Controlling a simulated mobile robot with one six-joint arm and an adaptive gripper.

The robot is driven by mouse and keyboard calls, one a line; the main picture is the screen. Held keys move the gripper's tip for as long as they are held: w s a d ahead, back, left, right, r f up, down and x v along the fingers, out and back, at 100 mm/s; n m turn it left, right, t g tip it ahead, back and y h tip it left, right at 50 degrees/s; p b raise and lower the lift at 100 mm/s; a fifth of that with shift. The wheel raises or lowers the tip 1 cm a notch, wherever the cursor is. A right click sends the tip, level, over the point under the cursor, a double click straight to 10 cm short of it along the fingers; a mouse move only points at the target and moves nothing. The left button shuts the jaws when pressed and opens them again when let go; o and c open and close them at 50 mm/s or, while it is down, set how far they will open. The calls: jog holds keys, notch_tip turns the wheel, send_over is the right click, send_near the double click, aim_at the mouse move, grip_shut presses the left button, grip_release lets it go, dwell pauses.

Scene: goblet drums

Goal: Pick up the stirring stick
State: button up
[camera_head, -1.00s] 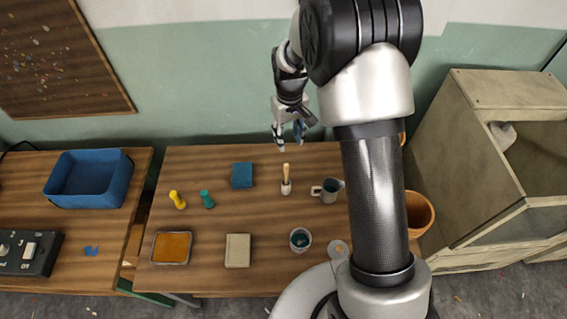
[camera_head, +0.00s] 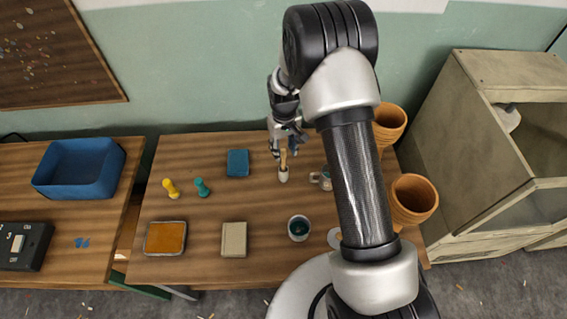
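The stirring stick (camera_head: 283,158) is a light wooden stick standing nearly upright. Its lower end is in or at a small white cup-like piece (camera_head: 283,175) on the middle table. My gripper (camera_head: 287,147) is over the back half of the table, right at the stick's upper end. Its fingers look spread, one on each side of the stick's top. At this size I cannot tell whether they touch it.
A grey mug (camera_head: 320,179) stands close to the right, partly behind my arm. A teal block (camera_head: 238,163) lies to the left. A cup with dark teal contents (camera_head: 299,228) is in front. Clay pots (camera_head: 413,199) stand at the right.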

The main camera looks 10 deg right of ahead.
aim_at(283, 164)
notch_tip(283, 164, down, 4)
jog(key=shift+w+a+r+b, duration=0.1)
jog(key=shift+r+b, duration=0.15)
jog(key=shift+b, duration=0.2)
jog(key=shift+r, duration=0.1)
grip_shut()
